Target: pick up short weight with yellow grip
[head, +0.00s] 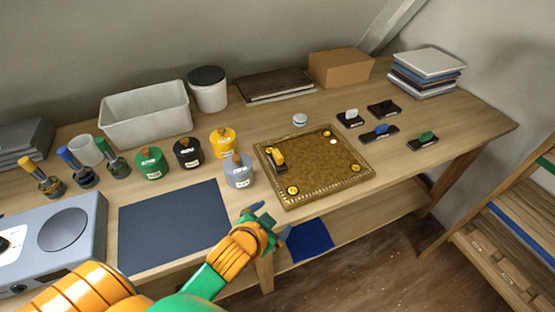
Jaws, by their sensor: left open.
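A small piece with an upright yellow grip (279,156) on a dark base stands on the left part of the gilt board (320,182). A taller yellow-handled piece (41,177) stands at the far left of the table. I cannot tell for sure which is the short weight. My left gripper (267,220) is open and empty, at the table's front edge, below and left of the gilt board. It is apart from both yellow-gripped pieces. My right gripper is not in view.
Green (151,164), black (187,153), yellow (222,144) and grey (238,172) canisters stand left of the board. Several dark-based pieces with coloured grips, one green (425,138), lie to its right. A dark mat (174,226) lies left of my gripper, by a blue-grey device (55,240).

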